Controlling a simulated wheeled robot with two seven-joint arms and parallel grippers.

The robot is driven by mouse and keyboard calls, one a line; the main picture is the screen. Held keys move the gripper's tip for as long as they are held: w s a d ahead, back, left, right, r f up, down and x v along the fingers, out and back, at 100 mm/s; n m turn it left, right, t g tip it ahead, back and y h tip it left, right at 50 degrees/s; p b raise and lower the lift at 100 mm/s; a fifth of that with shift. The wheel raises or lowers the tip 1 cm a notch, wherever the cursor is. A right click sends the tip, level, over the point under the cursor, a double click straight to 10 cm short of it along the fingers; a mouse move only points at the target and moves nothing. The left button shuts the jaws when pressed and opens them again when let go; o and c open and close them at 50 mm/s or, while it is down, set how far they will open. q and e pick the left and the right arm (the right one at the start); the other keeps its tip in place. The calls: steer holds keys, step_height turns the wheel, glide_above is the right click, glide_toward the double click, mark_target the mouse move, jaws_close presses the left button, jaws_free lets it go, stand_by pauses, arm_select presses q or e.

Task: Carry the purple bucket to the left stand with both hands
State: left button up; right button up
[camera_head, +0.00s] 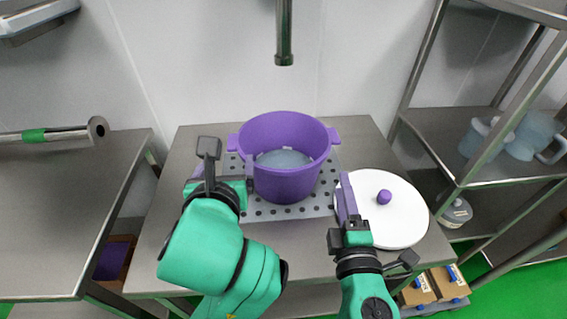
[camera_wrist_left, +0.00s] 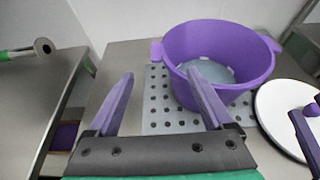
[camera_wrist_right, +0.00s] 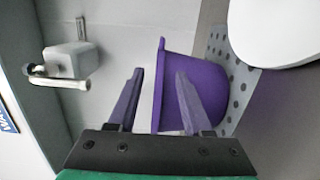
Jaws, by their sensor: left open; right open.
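The purple bucket (camera_head: 287,182) stands upright on a perforated metal plate (camera_head: 261,210) on the middle steel table. It has side handles and something pale blue-grey inside. It also shows in the left wrist view (camera_wrist_left: 215,55) and the right wrist view (camera_wrist_right: 203,92). A steel stand (camera_head: 65,220) is at the left, with a gap between it and the middle table. My left gripper (camera_head: 222,172) is open and empty, at the bucket's left front; its jaws (camera_wrist_left: 161,76) hold nothing. My right gripper (camera_head: 344,180) is open and empty, at the bucket's right front, over the white lid's edge.
A round white lid (camera_head: 405,222) with a purple knob (camera_head: 384,197) lies right of the bucket. A pipe (camera_head: 284,40) hangs above the bucket. A metal tube (camera_head: 50,135) with a green band juts over the left stand. Steel shelves (camera_head: 455,130) with jugs stand right.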

mark_target(234, 142)
arm_select(q)
steer(key=x, duration=1.5)
steer(key=shift+w+f, duration=0.15)
steer(key=shift+w, duration=0.05)
arm_select(e)
steer(key=w, duration=1.5)
steer(key=shift+w+f, duration=0.2)
arm_select(q)
steer(key=shift+s, duration=0.1)
arm_select(e)
steer(key=shift+s, duration=0.1)
arm_select(q)
steer(key=c, duration=0.9)
arm_select(e)
jaws_close()
arm_select(q)
jaws_close()
steer(key=shift+a, duration=0.1)
steer(key=shift+a, duration=0.15)
arm_select(e)
steer(key=shift+f, duration=0.2)
